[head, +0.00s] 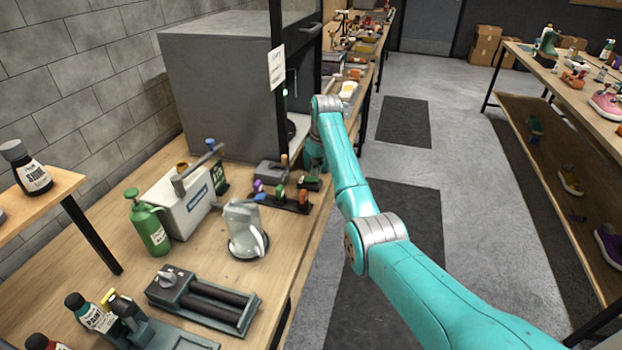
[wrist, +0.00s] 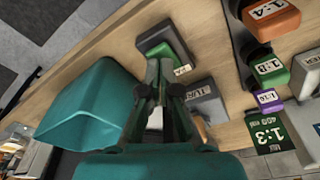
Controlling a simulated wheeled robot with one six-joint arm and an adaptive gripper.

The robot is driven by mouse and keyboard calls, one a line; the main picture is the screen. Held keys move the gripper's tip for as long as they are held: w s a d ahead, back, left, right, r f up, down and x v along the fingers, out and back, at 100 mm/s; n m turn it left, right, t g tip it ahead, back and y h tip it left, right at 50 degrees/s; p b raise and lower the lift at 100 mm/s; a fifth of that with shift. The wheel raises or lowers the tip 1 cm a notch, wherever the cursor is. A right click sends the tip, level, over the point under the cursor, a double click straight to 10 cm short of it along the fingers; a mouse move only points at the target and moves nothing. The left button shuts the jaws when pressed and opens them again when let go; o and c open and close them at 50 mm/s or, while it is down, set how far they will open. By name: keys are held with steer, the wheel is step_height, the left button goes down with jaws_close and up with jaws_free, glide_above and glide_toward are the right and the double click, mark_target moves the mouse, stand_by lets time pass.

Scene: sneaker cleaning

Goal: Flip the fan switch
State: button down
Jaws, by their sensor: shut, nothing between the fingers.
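My gripper (wrist: 163,76) is shut and empty, pointing at the bench top in the wrist view. Its fingertips overlap the near edge of a small green block (wrist: 160,36) with a white label; I cannot tell whether they touch. A grey block (wrist: 206,100) with a partly readable label is just right of the fingers. I cannot tell whether either block is the fan switch. In the head view, my arm's end hangs beside the front of a large grey cabinet (head: 222,90), whose front carries a paper sign (head: 276,67) and a small green light.
Orange (wrist: 272,18), green (wrist: 271,71) and purple (wrist: 265,98) labelled pieces stand right of my gripper.

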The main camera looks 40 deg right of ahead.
mark_target(316, 179)
steer(key=shift+f, duration=1.05)
stand_by(0.6)
steer(key=shift+r, duration=3.55)
